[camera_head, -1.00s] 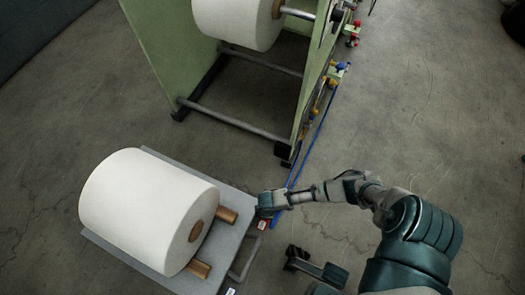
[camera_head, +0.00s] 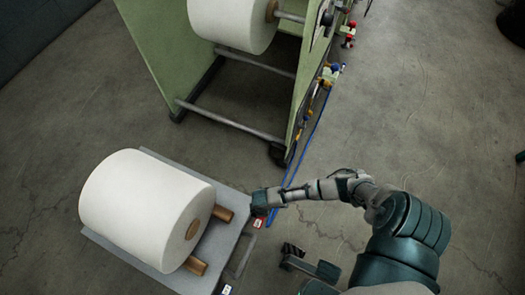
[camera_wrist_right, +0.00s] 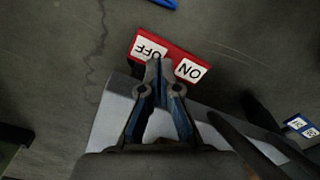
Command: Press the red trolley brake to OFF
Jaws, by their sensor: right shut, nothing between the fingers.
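The red trolley brake (camera_wrist_right: 178,57) shows in the right wrist view with two white labels, OFF on the left and ON on the right, both upside down. In the head view the brake (camera_head: 258,223) is a small red spot at the trolley's right corner. My right gripper (camera_wrist_right: 158,68) is shut and empty. Its tips overlap the brake's near edge between the labels, closer to OFF; I cannot tell whether they touch. In the head view the right gripper (camera_head: 261,203) is just above the brake.
The grey trolley (camera_head: 222,240) carries a large white roll (camera_head: 140,205) on wooden supports. A green machine frame (camera_head: 165,60) with another white roll (camera_head: 232,22) stands behind. A blue part with white labels (camera_wrist_right: 301,127) sits at the right in the wrist view. Floor to the right is open.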

